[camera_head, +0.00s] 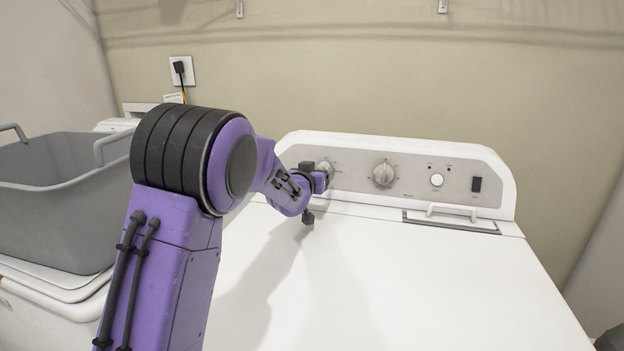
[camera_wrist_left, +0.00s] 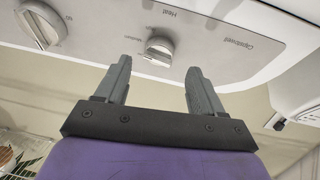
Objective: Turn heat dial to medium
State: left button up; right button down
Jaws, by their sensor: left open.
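The heat dial (camera_head: 325,169) is a small pale knob at the left of the dryer's grey control panel, partly hidden by my gripper in the head view. In the left wrist view the heat dial (camera_wrist_left: 158,50) shows whole, with a "Heat" label near it and a smaller label beside it. Its exact pointer setting is too small to tell. My left gripper (camera_head: 308,191) is open in front of the panel. In the left wrist view its two fingers (camera_wrist_left: 159,66) point toward the dial, which lies between their tips in the picture; contact cannot be told. My right gripper is not in view.
A larger dial (camera_head: 383,174) stands right of the heat dial, then a round button (camera_head: 437,180) and a black switch (camera_head: 477,184). The white dryer top (camera_head: 400,290) is clear. A grey laundry basket (camera_head: 50,215) stands at the left.

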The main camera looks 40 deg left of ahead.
pick_arm(q)
jog(key=f+v, duration=0.1)
jog(key=v, duration=0.5)
jog(key=shift+s+r, duration=0.2)
jog(key=shift+r, duration=0.3)
jog(key=shift+r, duration=0.1)
